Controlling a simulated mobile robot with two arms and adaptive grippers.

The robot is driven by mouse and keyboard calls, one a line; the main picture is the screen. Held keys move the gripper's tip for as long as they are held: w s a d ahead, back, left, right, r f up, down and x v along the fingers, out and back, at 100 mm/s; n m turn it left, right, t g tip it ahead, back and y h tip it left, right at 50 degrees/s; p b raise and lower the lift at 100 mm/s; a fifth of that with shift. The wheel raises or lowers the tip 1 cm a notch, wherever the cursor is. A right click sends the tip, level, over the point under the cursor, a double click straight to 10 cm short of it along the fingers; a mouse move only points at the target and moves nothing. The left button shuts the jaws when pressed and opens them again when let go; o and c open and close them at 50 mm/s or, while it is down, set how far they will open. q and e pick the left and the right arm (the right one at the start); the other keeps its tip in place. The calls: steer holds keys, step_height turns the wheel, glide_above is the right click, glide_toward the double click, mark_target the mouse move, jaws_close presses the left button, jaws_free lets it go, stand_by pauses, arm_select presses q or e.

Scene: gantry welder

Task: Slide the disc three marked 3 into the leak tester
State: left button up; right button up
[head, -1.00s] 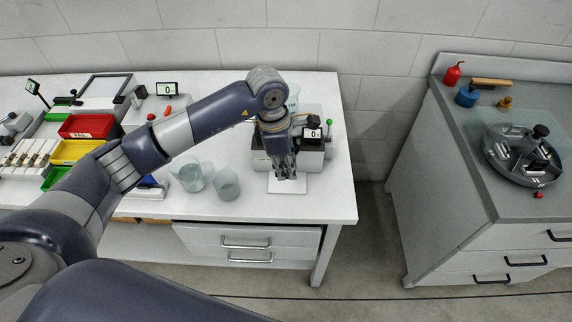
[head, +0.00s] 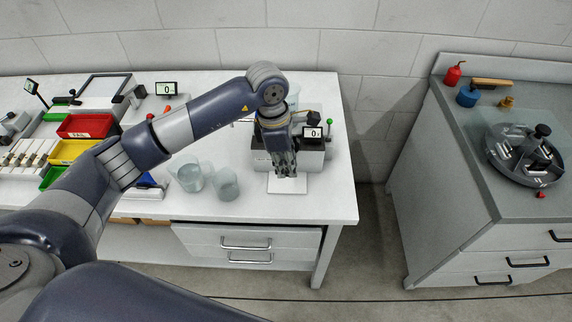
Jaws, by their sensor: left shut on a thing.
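My left gripper (head: 285,170) points down in front of the leak tester, above its white front plate. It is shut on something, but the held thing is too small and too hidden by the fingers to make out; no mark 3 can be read. The leak tester (head: 311,155) is a grey and white box with a small display showing 0 and a green knob, near the right end of the white bench. My gripper and wrist hide its left and middle parts. My right gripper is not in view.
Two clear beakers (head: 227,185) stand left of the gripper. Red (head: 86,126), yellow and green bins stand further left. A grey cabinet (head: 480,190) on the right carries a round dark carousel (head: 524,160), a red can and a blue pot. A floor gap separates bench and cabinet.

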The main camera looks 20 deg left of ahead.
arm_select(q)
steer(key=shift+w+a+b, duration=0.2)
steer(key=shift+w+b, duration=0.25)
steer(key=shift+w, duration=0.3)
steer(key=shift+w+a+b, duration=0.2)
steer(key=shift+w+b, duration=0.35)
steer(key=shift+w, duration=0.2)
steer(key=shift+w+a+b, duration=0.2)
steer(key=shift+w+b, duration=0.15)
steer(key=shift+w, duration=0.2)
steer(key=shift+w+a+b, duration=0.15)
steer(key=shift+w+b, duration=0.2)
steer(key=shift+w, duration=0.2)
steer(key=shift+w+a+b, duration=0.15)
steer(key=shift+w+b, duration=0.2)
steer(key=shift+w, duration=0.25)
steer(key=shift+w+a+b, duration=0.15)
steer(key=shift+w+b, duration=0.2)
steer(key=shift+w, duration=0.25)
stand_by(0.4)
steer(key=o, duration=0.9)
